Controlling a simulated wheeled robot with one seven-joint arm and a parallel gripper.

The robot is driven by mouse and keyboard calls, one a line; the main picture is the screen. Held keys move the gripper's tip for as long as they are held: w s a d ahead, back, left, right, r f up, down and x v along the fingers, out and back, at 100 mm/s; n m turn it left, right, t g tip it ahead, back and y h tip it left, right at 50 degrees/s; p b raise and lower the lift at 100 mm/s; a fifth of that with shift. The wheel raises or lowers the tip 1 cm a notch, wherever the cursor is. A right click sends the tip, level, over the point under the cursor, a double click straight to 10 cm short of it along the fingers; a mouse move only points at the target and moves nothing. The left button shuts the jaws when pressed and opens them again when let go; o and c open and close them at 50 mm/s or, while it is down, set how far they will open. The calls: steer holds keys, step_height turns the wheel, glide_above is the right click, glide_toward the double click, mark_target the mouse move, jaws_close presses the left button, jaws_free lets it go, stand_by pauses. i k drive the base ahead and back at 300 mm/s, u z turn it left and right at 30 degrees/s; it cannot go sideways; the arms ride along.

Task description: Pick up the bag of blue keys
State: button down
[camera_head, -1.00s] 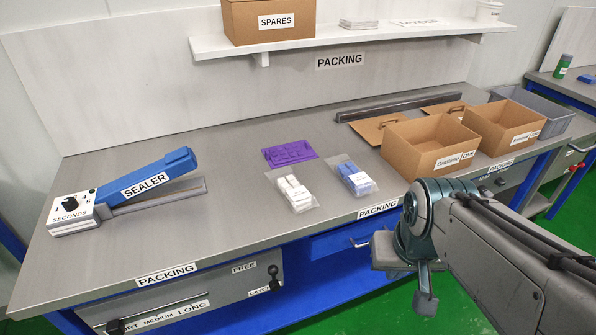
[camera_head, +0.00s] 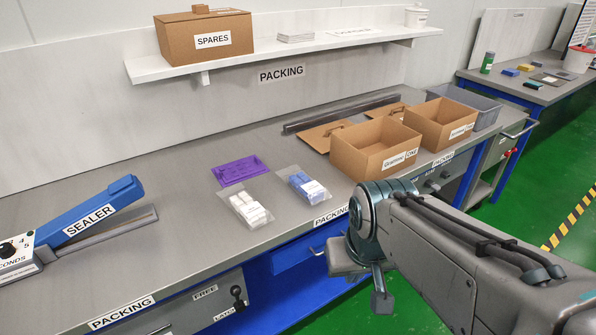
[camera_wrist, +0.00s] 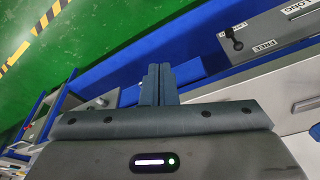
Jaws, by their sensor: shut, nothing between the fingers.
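The bag of blue keys (camera_head: 309,188) is a clear bag with blue pieces and a white label. It lies flat on the grey packing bench (camera_head: 160,245), near the front edge. A similar clear bag with white pieces (camera_head: 247,208) lies to its left. My gripper (camera_head: 382,302) hangs in front of the bench, below its top and to the right of the blue bag, apart from it. In the wrist view my gripper (camera_wrist: 158,72) shows its two fingers together and empty, over the floor and the bench front.
Two open cardboard boxes (camera_head: 365,160) stand to the right, with a grey bin (camera_head: 484,108) beyond. A blue sealer (camera_head: 95,212) is at left. A shelf (camera_head: 275,56) hangs above. Bench between sealer and bags is clear.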

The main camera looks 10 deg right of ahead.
mark_target(312, 192)
steer(key=k, duration=0.65)
steer(key=z, duration=0.15)
steer(key=i, duration=1.6)
steer(key=u, duration=0.9)
